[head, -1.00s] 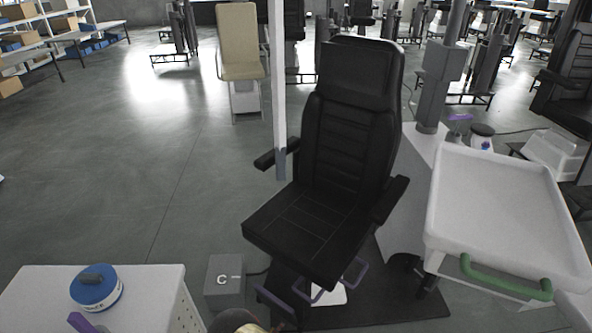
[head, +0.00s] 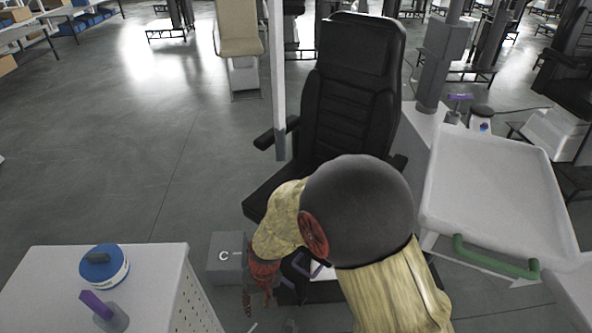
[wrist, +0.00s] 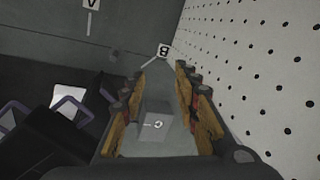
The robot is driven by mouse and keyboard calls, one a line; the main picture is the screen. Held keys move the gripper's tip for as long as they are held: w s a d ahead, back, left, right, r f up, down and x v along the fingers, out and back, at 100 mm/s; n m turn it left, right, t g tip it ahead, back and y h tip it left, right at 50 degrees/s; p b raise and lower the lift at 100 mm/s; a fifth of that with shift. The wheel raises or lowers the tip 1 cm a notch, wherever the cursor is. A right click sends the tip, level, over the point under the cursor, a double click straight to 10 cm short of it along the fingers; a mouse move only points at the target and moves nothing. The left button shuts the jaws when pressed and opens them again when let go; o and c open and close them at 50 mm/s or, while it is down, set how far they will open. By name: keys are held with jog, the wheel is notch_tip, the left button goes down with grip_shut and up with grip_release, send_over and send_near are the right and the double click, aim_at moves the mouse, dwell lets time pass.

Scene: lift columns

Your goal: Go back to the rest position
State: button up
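My gripper (head: 258,288) hangs low in the head view, between the white cabinet and the black chair, below my yellow and dark arm links. In the wrist view my gripper (wrist: 160,85) has its two orange-and-dark fingers spread apart, with nothing held between them. The same grey box (head: 226,262) stands on the floor in the head view, just left of the gripper. The task names no other object.
The white perforated cabinet (head: 150,255) bears a blue-and-white round container (head: 104,266) and a purple-handled item (head: 103,310). The black chair (head: 350,100) is partly hidden by my arm. A white tray cart (head: 490,200) with a green handle stands right. Floor at left is clear.

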jog(key=s+d+r+m+t+p, duration=0.1)
jog(key=s+d+r+t, duration=0.1)
jog(key=d+r, duration=0.8)
jog(key=s+d+r+m+t+h+p, duration=0.1)
jog(key=s+d+r, duration=0.4)
jog(key=d+r, duration=0.5)
jog(key=s+d+r+m+t+h+p, duration=0.1)
jog(key=s+d+r+m+t+p, duration=0.1)
jog(key=d+r, duration=0.8)
notch_tip(320, 180, up, 8)
jog(key=shift+s+d+r+m+t, duration=0.1)
jog(key=shift+s+d+m+t, duration=0.15)
jog(key=shift+s+t, duration=0.6)
jog(key=shift+s+f, duration=0.15)
jog(key=shift+f, duration=0.05)
